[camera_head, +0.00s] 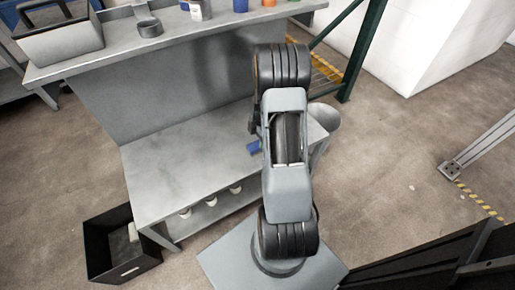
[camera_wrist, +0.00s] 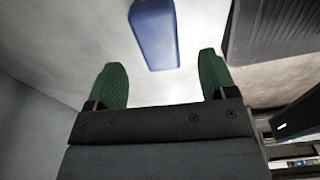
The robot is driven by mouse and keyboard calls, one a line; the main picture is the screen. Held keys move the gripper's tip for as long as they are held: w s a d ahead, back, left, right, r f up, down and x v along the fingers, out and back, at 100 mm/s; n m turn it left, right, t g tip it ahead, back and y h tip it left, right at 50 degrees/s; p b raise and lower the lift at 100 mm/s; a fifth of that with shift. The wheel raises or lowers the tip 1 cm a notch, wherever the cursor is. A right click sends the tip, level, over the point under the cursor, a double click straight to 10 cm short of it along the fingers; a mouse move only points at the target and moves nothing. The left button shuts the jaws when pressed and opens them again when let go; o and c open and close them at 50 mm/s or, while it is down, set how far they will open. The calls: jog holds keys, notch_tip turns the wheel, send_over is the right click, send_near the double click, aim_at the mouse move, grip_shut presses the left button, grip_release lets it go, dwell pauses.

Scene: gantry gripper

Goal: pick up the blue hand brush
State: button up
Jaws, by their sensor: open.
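The blue hand brush (camera_head: 253,147) lies on the grey lower bench surface, and my arm hides much of it in the head view. In the wrist view the blue brush (camera_wrist: 154,36) stands out against the pale surface, ahead of and between my fingertips, with its far end at the top edge of the picture. My gripper (camera_wrist: 162,80) has two green fingers spread apart, with nothing between them. In the head view my arm hides the gripper.
The brush lies on the lower surface of the grey bench (camera_head: 165,155). A raised shelf (camera_head: 200,35) behind holds a toolbox (camera_head: 60,42), a blue cup (camera_head: 240,6) and small items. A grey bin (camera_head: 326,117) stands right of my arm. A black crate (camera_head: 100,250) sits on the floor.

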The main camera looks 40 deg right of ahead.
aim_at(257, 144)
jog(key=shift+w+a+f+b, duration=0.15)
jog(key=shift+f+b, duration=0.3)
jog(key=shift+f, duration=0.85)
jog(key=shift+s+a+f+b, duration=0.15)
jog(key=shift+f+b, duration=0.3)
jog(key=shift+f, duration=0.8)
jog(key=shift+w+f+b, duration=0.1)
jog(key=shift+f+b, duration=0.15)
jog(key=shift+b, duration=0.15)
jog(key=c, duration=1)
